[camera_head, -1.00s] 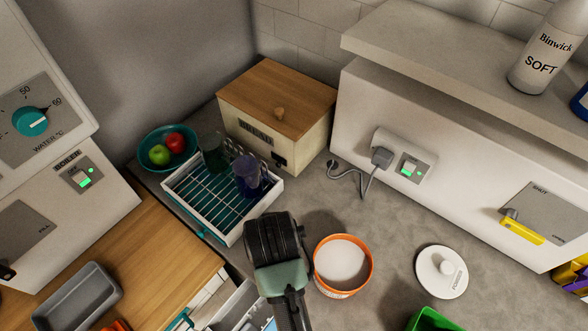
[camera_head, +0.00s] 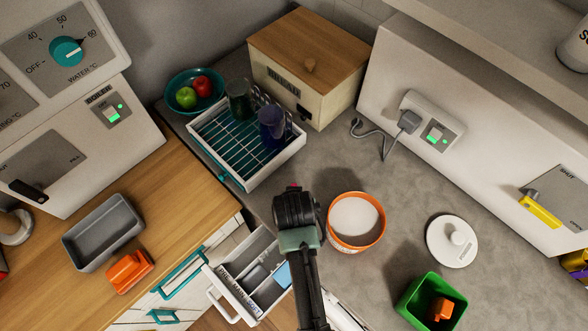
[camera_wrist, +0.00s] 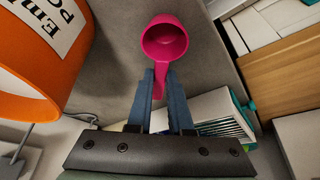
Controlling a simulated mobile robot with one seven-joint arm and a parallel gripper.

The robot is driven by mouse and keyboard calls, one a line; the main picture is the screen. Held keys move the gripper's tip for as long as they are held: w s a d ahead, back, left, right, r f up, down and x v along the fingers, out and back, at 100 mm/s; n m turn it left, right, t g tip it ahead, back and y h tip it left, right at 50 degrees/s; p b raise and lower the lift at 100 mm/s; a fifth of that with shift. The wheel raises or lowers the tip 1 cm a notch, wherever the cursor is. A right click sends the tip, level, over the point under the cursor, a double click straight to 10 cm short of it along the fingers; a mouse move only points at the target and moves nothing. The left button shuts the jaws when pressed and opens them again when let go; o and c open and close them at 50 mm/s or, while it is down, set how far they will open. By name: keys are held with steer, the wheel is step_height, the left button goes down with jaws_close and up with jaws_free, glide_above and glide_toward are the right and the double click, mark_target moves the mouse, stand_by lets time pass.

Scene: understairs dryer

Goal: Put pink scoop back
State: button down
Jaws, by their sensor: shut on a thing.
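The pink scoop (camera_wrist: 166,42) is in the wrist view, its round cup beyond the fingertips and its handle between them. My gripper (camera_wrist: 161,80) is shut on that handle. In the head view my gripper's dark body (camera_head: 296,210) is just left of the orange tub, and its fingers and the scoop are hidden. The open orange tub (camera_head: 345,241) stands on the grey counter with white contents inside. Its orange side and printed label show close at the left of the wrist view (camera_wrist: 25,75), apart from the scoop. A round white lid (camera_head: 440,250) lies to the right.
A dish rack (camera_head: 239,180) with two dark cups is behind my gripper, beside a wooden-topped box (camera_head: 305,85). A green bin (camera_head: 410,308) holds an orange thing at front right. An open drawer (camera_head: 215,272) juts out at front left. Counter between tub and lid is clear.

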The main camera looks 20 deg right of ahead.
steer(key=shift+f, duration=0.2)
steer(key=c, duration=0.8)
jaws_free()
steer(key=shift+c, duration=0.2)
steer(key=shift+r, duration=0.1)
